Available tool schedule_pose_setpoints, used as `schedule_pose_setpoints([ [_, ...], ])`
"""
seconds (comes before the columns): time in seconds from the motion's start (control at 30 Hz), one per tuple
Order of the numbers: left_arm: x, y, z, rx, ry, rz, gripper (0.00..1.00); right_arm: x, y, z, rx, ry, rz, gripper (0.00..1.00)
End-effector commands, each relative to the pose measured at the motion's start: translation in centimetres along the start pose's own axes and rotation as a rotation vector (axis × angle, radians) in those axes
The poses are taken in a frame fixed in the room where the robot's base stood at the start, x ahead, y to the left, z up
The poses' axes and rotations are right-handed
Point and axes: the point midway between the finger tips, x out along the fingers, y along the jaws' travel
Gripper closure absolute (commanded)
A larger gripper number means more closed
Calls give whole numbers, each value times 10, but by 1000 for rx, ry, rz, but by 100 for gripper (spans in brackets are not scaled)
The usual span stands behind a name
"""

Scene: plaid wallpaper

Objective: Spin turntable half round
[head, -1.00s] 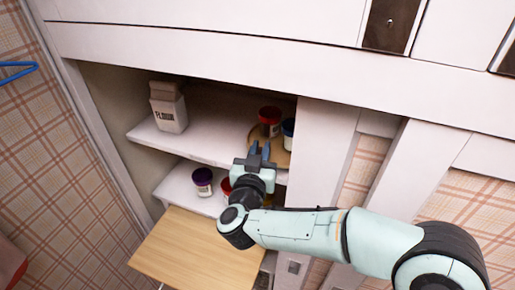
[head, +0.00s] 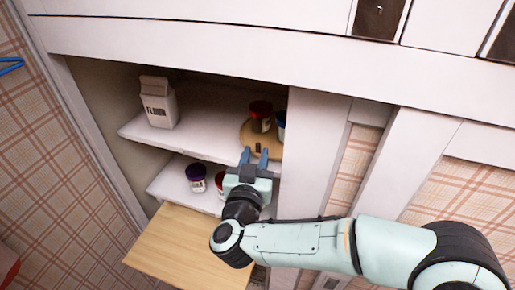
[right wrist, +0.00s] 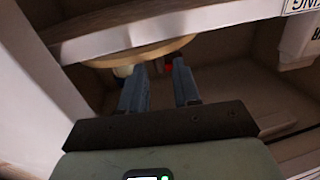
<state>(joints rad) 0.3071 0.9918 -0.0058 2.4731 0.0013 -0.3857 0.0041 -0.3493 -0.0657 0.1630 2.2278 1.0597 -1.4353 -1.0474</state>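The turntable (head: 256,143) is a round wooden disc at the right end of the upper cupboard shelf. A jar with a red lid (head: 261,116) stands on it, and a blue-topped jar (head: 280,124) is partly hidden by the cupboard's side. My right gripper (head: 254,157) is open and empty just in front of the turntable's near edge, apart from the jars. In the right wrist view the turntable's pale rim (right wrist: 135,53) shows beyond the open right gripper (right wrist: 160,80), the picture appearing upside down. Whether a finger touches the rim I cannot tell. My left gripper is out of view.
A flour carton (head: 158,104) stands at the left of the upper shelf (head: 190,140). A purple-lidded jar (head: 196,178) and a red jar (head: 220,182), partly hidden by my gripper, are on the lower shelf. A wooden board (head: 180,245) juts out below. The upper shelf's middle is clear.

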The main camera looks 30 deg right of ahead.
Motion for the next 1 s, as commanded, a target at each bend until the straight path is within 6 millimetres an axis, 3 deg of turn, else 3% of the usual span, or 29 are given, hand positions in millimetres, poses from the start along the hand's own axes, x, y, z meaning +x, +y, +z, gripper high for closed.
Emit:
schedule_pose_setpoints([
  [0.2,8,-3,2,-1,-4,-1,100,-52,-1,1,1,1,-5,68],
  [0.4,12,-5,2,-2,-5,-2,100,-84,0,1,0,0,-3,68],
  [0.83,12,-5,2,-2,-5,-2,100,-95,0,0,0,0,1,68],
  [0.93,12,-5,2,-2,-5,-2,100,-94,-5,0,7,-1,-16,100],
  [1.0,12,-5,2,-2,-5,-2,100,-92,-21,-1,30,-2,-70,100],
])
